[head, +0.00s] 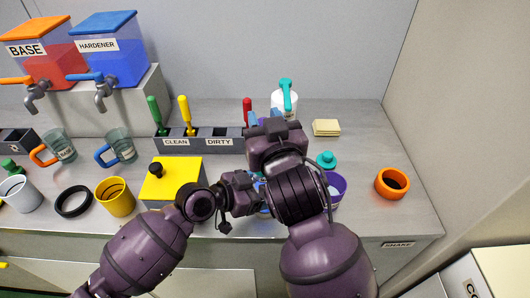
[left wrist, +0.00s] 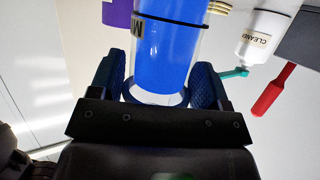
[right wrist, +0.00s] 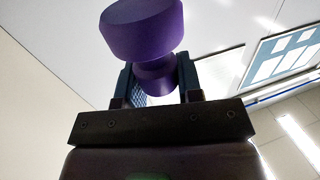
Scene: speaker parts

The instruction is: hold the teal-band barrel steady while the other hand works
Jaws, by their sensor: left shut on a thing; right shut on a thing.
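My left gripper (left wrist: 160,85) is shut around a clear barrel (left wrist: 165,50) filled with blue, with a dark ring and part of a label; I see no teal band on it in the left wrist view. In the head view my left gripper (head: 260,190) and the barrel are mostly hidden behind my right arm. My right gripper (right wrist: 158,85) is shut on the narrow neck of a purple knobbed piece (right wrist: 142,30). In the head view the right gripper (head: 267,122) is raised above the bench, its held piece largely hidden.
A white bottle (head: 284,103) and a CLEAN/DIRTY rack (head: 205,145) stand behind. A yellow box (head: 185,172) is at left. The bench's right end is mostly clear.

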